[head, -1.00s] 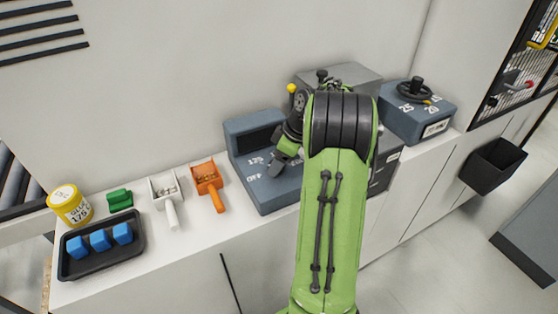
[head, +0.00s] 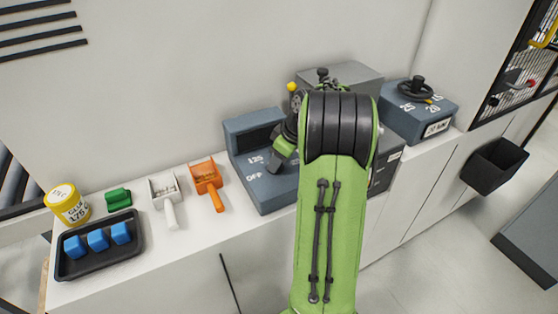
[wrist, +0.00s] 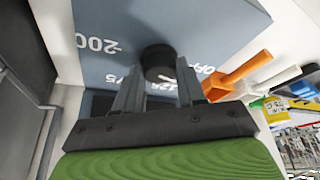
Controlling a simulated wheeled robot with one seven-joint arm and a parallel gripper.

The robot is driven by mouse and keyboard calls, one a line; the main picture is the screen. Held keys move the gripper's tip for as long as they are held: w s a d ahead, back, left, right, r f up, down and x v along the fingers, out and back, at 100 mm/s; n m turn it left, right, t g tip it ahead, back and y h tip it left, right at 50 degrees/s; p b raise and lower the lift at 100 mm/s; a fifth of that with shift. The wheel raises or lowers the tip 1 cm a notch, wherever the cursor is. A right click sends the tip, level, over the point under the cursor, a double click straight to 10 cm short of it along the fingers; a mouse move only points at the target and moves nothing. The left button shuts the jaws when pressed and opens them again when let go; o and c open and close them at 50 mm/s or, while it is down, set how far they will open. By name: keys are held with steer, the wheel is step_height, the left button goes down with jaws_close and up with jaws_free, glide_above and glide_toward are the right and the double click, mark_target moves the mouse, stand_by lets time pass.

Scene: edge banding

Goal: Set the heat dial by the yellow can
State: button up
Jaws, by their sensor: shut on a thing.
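The yellow can (head: 67,205) stands at the left end of the counter; its label reads 175. It also shows at the right of the wrist view (wrist: 276,112). The blue-grey heater unit (head: 262,192) has OFF and 125 visible in the head view. In the wrist view its top (wrist: 110,25) shows 200, a partly hidden number ending in 75, 125 and OFF around the black heat dial (wrist: 157,60). My gripper (wrist: 160,82) is shut on the dial, a finger on each side. It also shows in the head view (head: 284,150). The dial's pointer setting cannot be made out.
A black tray (head: 103,268) with blue blocks, a green block (head: 118,198), a white scoop (head: 168,208) and an orange scoop (head: 208,186) lie left of the heater. Another dial box (head: 415,117) stands at the right. A black bin (head: 493,166) hangs on the cabinet front.

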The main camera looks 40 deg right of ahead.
steer(key=m, duration=0.1)
steer(key=m+h+b, duration=0.1)
steer(key=m, duration=0.1)
steer(key=m+h, duration=0.1)
steer(key=m, duration=0.1)
steer(key=shift+a+b, duration=0.3)
steer(key=shift+b, duration=0.05)
steer(key=m+h, duration=0.1)
steer(key=m, duration=0.2)
steer(key=m+h, duration=0.1)
steer(key=m, duration=0.2)
steer(key=shift+w+a+g, duration=0.1)
steer(key=shift+a+g, duration=0.1)
steer(key=shift+g, duration=0.2)
steer(key=m+g, duration=0.1)
steer(key=m, duration=0.1)
steer(key=m+h, duration=0.1)
steer(key=m, duration=0.2)
steer(key=shift+w+a+g+p, duration=0.1)
steer(key=shift+w+g+p, duration=0.1)
steer(key=shift+g+p, duration=0.2)
steer(key=m+g, duration=0.1)
steer(key=m, duration=0.1)
steer(key=m+p, duration=0.1)
steer(key=m, duration=0.2)
steer(key=shift+w+g+h, duration=0.15)
steer(key=shift+g+h, duration=0.15)
steer(key=shift+g, duration=0.1)
steer(key=o, duration=1.1)
steer(key=shift+c, duration=0.2)
